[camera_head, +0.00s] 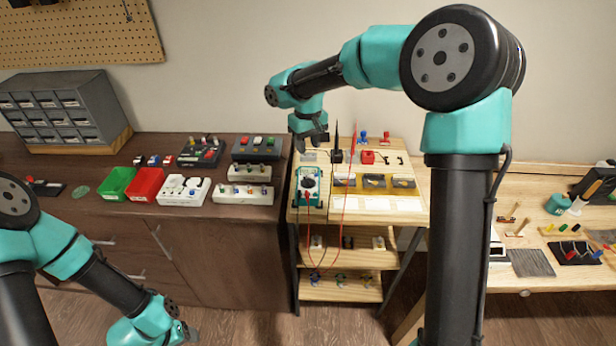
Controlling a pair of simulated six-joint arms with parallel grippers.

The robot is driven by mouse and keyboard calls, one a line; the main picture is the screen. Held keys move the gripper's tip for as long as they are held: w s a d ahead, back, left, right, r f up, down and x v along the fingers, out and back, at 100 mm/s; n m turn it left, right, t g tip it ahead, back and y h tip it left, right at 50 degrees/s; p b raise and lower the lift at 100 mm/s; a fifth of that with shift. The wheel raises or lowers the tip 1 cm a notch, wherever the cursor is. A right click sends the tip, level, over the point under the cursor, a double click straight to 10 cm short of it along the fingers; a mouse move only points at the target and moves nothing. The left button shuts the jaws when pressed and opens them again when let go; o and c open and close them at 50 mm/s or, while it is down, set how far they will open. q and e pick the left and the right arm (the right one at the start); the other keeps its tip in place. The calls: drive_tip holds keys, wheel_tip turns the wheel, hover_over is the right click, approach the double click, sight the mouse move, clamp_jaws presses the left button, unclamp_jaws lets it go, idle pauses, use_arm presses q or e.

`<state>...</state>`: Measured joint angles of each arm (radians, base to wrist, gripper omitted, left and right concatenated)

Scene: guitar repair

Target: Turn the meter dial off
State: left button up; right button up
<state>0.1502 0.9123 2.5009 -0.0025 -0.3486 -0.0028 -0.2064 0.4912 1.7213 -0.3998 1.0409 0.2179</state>
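The meter (308,187) is a small teal-cased multimeter with a white face, on the left side of the light wooden stand. Its dial is too small for me to read its setting. Red and black leads run from it. My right gripper (312,142) is above and just behind the meter, pointing down, apart from it. Its fingers look spread with nothing between them. My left gripper (186,332) is low at the bottom edge, in front of the brown cabinet, far from the meter. Its fingers are too small and partly hidden to judge.
The wooden stand (365,216) also holds a yellow tray, a red block and upright probes close to the meter. The brown cabinet (136,216) at left carries a green bin (117,184), a red bin (146,185) and white holders. A workbench with tools is at right.

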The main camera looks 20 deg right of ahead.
sight(308, 180)
wheel_tip(308, 180, down, 13)
drive_tip(key=shift+r, duration=0.15)
drive_tip(key=shift+c, duration=0.2)
clamp_jaws()
idle(0.3)
